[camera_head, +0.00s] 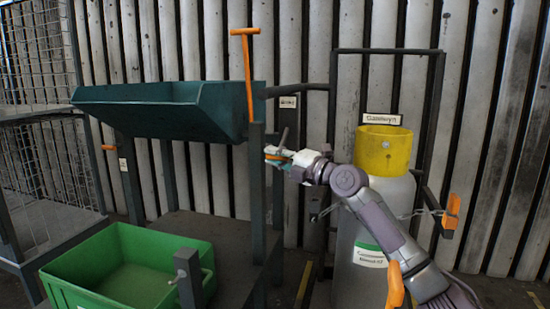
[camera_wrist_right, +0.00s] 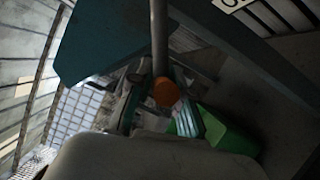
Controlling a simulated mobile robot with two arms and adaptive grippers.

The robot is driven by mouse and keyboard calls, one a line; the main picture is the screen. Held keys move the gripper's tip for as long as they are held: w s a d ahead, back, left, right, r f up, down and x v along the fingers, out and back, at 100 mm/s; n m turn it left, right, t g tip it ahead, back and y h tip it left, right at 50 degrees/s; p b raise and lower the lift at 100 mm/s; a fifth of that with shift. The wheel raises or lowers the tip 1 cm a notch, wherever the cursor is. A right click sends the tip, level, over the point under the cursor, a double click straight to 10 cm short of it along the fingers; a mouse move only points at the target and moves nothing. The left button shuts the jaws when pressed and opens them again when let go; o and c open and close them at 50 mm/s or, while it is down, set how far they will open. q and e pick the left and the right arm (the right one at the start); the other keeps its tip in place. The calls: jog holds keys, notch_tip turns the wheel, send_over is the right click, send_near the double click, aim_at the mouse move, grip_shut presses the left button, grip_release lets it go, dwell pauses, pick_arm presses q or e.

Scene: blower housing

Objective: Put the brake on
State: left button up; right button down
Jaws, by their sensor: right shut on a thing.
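A short lever with a grey rod (camera_head: 284,136) and an orange end stands beside the dark post of the teal tipping tray's frame. I take it for the brake lever. My right gripper (camera_head: 277,158) reaches in from the right and is shut on the lever at its orange end. In the right wrist view the grey rod (camera_wrist_right: 160,40) comes down from the top to the round orange end (camera_wrist_right: 165,93), close to the gripper fingers. The fingers partly hide the grip. My left gripper is in neither view.
The teal tray (camera_head: 165,108) and an orange T-handle (camera_head: 247,65) are left of my gripper. A green bin (camera_head: 125,265) stands below left. A grey cylinder with a yellow top (camera_head: 384,150) stands close behind my right arm. A wire cage (camera_head: 45,165) is far left.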

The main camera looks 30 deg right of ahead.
jog(key=shift+f, duration=0.2)
jog(key=c, duration=1.1)
grip_release()
jog(key=shift+w+d, duration=0.1)
jog(key=shift+d, duration=0.05)
jog(key=r+v, duration=0.1)
jog(key=v, duration=1.1)
jog(key=shift+f, duration=0.45)
